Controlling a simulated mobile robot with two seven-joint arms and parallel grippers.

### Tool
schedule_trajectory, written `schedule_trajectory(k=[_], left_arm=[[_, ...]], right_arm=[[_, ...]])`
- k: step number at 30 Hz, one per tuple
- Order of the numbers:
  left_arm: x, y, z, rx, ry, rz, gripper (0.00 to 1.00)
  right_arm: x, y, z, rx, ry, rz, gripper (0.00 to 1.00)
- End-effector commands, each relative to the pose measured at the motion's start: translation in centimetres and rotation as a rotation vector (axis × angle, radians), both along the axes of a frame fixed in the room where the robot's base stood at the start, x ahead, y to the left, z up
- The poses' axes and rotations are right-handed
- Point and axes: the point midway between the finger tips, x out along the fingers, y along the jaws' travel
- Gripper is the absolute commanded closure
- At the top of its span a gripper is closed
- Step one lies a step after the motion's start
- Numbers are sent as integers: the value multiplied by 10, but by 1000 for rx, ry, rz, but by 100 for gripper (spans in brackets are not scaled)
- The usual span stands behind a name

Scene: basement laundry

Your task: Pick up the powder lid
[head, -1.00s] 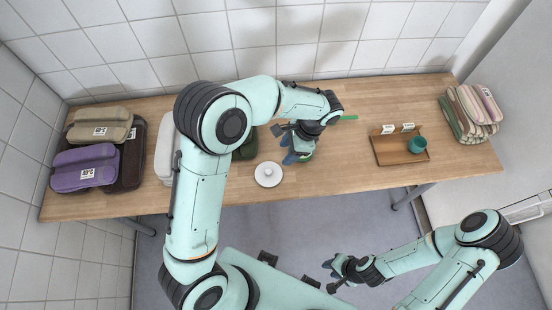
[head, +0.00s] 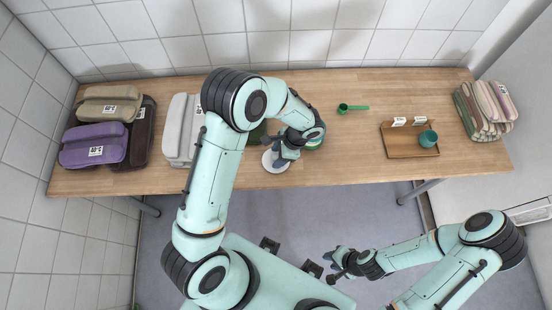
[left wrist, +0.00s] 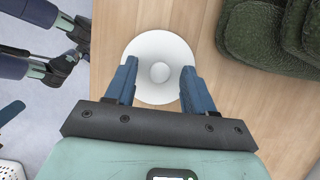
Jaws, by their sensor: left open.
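The powder lid is a white round disc with a small knob (head: 270,165), lying on the wooden table near its front edge. My left gripper (head: 280,158) is over it and partly covers it. In the left wrist view the lid (left wrist: 160,47) shows between and beyond the two blue fingers of my left gripper (left wrist: 159,78). The fingers are open, one on each side of the knob, with a gap to it. My right gripper (head: 334,272) is away from the table, over the floor, with its fingers apart and empty.
A green scoop (head: 352,107) lies behind the gripper. A wooden tray (head: 400,145) with a teal cup (head: 428,139) stands to the right. Dark green folded towels (left wrist: 262,32) lie close to the lid. Purple towels (head: 92,150) and striped towels (head: 482,110) sit at the table's ends.

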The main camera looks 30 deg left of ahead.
Motion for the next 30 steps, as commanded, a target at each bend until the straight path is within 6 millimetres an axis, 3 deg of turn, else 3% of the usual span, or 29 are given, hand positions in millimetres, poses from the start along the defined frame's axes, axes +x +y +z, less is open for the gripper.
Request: schedule_trajectory(k=[8,12,13,23,30], left_arm=[[0,1,-3,0,-2,1,50],[0,1,-3,0,-2,1,95],[0,1,-3,-1,-1,1,100],[0,1,-1,0,-2,1,100],[1,1,21,-1,-5,2,100]], right_arm=[[0,0,0,0,0,0,66],[0,0,0,0,0,0,66],[0,0,0,0,0,0,66],[0,0,0,0,0,0,66],[1,0,2,0,-1,0,66]])
